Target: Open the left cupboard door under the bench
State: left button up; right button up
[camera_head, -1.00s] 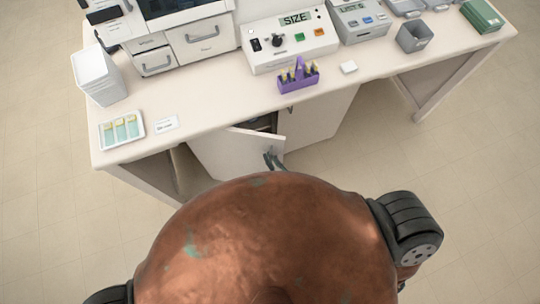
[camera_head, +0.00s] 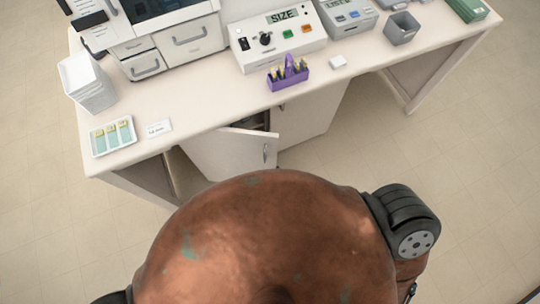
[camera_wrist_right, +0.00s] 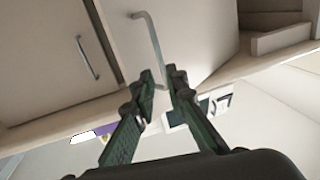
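The left cupboard door (camera_head: 228,154) under the bench stands ajar, with a dark gap along its top. Its upright metal handle (camera_head: 265,153) is bare in the head view. In the right wrist view the door (camera_wrist_right: 185,35) and handle (camera_wrist_right: 148,38) are close beyond my right gripper (camera_wrist_right: 163,80). Its two green-grey fingers are apart, and the handle's near end shows around the gap between the tips. I cannot tell whether they touch it. No object is gripped. My left gripper is not in view.
The right cupboard door (camera_head: 312,112) is shut; its handle (camera_wrist_right: 88,58) shows in the wrist view. The bench top (camera_head: 190,108) carries a slide tray (camera_head: 112,150), a purple rack (camera_head: 288,78) and instruments. Clear floor (camera_head: 460,150) lies at the right.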

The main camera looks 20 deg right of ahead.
jog(key=shift+v, duration=1.5)
jog(key=shift+c, duration=0.3)
